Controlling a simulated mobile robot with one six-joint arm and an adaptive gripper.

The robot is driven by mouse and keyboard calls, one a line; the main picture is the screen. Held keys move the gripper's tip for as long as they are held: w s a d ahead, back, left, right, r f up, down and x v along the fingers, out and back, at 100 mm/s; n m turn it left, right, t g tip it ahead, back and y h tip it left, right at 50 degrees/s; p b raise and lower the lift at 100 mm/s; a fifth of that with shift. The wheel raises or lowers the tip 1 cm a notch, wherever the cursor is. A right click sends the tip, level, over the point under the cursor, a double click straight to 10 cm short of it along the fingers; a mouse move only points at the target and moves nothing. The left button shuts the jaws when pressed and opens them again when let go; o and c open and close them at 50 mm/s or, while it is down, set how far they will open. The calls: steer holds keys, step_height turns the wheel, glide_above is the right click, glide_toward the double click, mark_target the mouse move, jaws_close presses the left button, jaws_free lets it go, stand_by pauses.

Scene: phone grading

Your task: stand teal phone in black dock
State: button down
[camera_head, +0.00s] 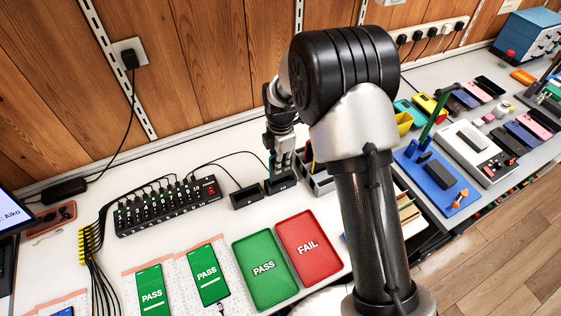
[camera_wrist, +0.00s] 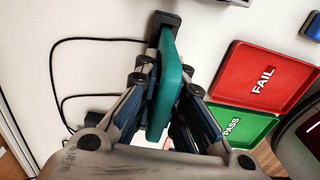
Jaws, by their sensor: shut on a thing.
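The teal phone (camera_wrist: 166,95) is between the fingers of my gripper (camera_wrist: 167,72) in the wrist view, and the gripper is shut on it. In the head view my gripper (camera_head: 281,158) points down over the right-hand black dock (camera_head: 281,184), and only a thin teal strip of the phone (camera_head: 272,161) shows. The phone looks roughly upright. Its far end meets the black dock (camera_wrist: 158,22) in the wrist view; I cannot tell whether it is fully seated. A second black dock (camera_head: 246,197) stands to the left and looks empty.
A green PASS tray (camera_head: 246,246) and a red FAIL tray (camera_head: 324,265) lie in front of the docks. Grey bins (camera_head: 319,182) stand close to the right. A black charging hub (camera_head: 168,212) is to the left, and thin cables run to the docks.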

steer(key=shift+f+b, duration=0.35)
steer(key=shift+f, duration=0.3)
steer(key=c, duration=1.6)
jaws_free()
steer(key=shift+r, duration=0.15)
steer(key=shift+r+p, duration=2.55)
steer(key=shift+r, duration=0.85)
